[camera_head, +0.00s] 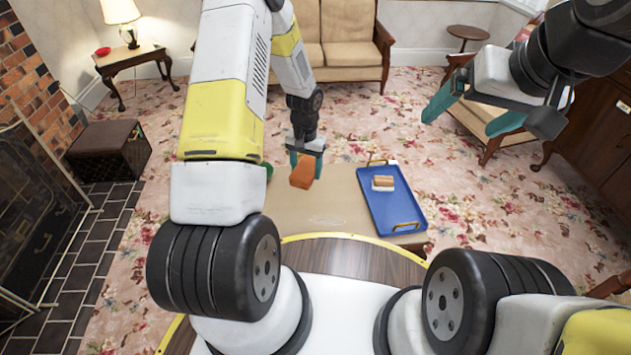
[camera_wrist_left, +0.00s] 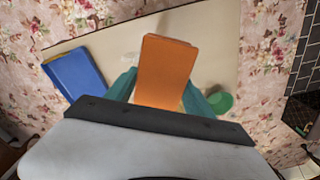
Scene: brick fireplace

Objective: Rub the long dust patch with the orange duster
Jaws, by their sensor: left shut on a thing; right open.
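My left gripper (camera_head: 306,160) is shut on the orange duster (camera_head: 302,174) and holds it over the table. In the left wrist view the orange duster (camera_wrist_left: 166,68) sits between the teal fingers of the left gripper (camera_wrist_left: 162,92). A faint pale dust patch (camera_head: 327,221) lies on the tan table top (camera_head: 290,215), nearer to me than the duster. In the left wrist view a pale mark (camera_wrist_left: 131,57) shows beside the duster, partly hidden by it. My right gripper (camera_head: 468,114) is open and empty, raised at the upper right, away from the table.
A blue tray (camera_head: 408,215) with yellow handles stands on the table's right side and holds a tan and white block (camera_head: 383,183). A green round thing (camera_wrist_left: 220,102) lies at the table's left side. A sofa, side table and brick fireplace stand around the table.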

